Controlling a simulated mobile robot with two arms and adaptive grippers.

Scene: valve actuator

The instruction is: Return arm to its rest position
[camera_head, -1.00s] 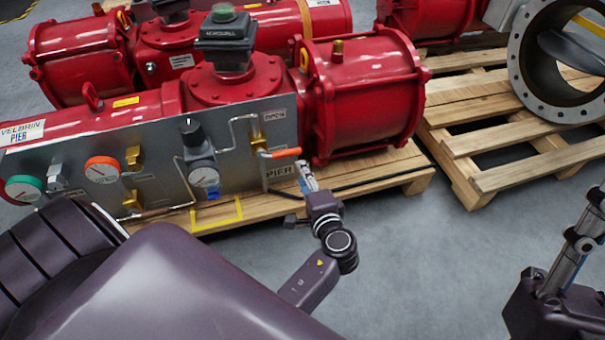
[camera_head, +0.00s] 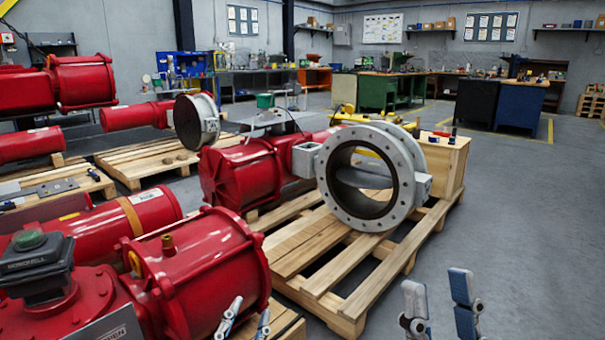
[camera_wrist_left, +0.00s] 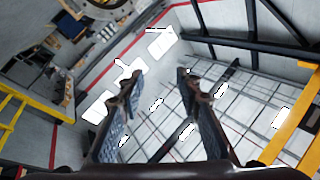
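My left gripper (camera_head: 249,310) shows at the bottom of the head view, in front of the red actuator cylinder (camera_head: 210,262), with its fingers pointing up. In the left wrist view its two fingers (camera_wrist_left: 162,88) stand apart with nothing between them. My right gripper (camera_head: 437,282) is at the bottom right of the head view over grey floor, fingers up, apart and empty. Both arms are mostly below the frame. Part of the actuator with its dark top box (camera_head: 38,265) is at the lower left; its panel is mostly out of view.
A large grey flanged valve (camera_head: 408,190) stands on a wooden pallet (camera_head: 325,265) ahead, joined to another red actuator (camera_head: 243,170). More red actuators are at the left. Workbenches (camera_head: 392,90) line the back. The floor at right (camera_head: 530,220) is clear.

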